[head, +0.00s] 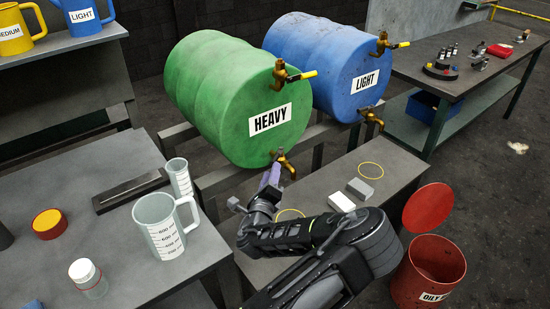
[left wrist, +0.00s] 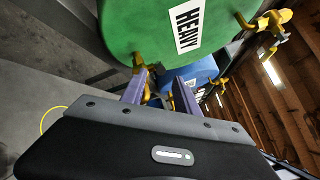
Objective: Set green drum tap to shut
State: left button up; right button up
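The green drum (head: 225,95) labelled HEAVY lies on its side on a stand. Its lower brass tap (head: 284,162) is low on the front face; its lever is hard to make out. An upper brass tap (head: 290,74) has a yellow handle pointing right. My left gripper (head: 270,180) is just below and left of the lower tap. In the left wrist view, the gripper (left wrist: 160,78) has its two purple fingers apart, and the lower tap (left wrist: 139,62) shows by the tip of the left finger. I cannot tell whether they touch. My right gripper is out of view.
The blue drum (head: 325,65) labelled LIGHT, with two taps, lies right of the green one. A measuring jug (head: 160,228) and a clear beaker (head: 179,178) stand on the left bench. A red bin (head: 428,275) with a tilted lid (head: 428,207) is at lower right.

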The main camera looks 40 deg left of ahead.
aim_at(274, 159)
pick_arm(q)
jog(key=p+x, duration=0.1)
jog(key=x, duration=0.5)
jog(key=shift+w+a+p, duration=0.15)
jog(key=shift+w+p, duration=0.1)
jog(key=shift+p, duration=0.1)
jog(key=shift+w+a, duration=0.25)
jog(key=shift+w, duration=0.25)
grip_shut()
dwell(0.7)
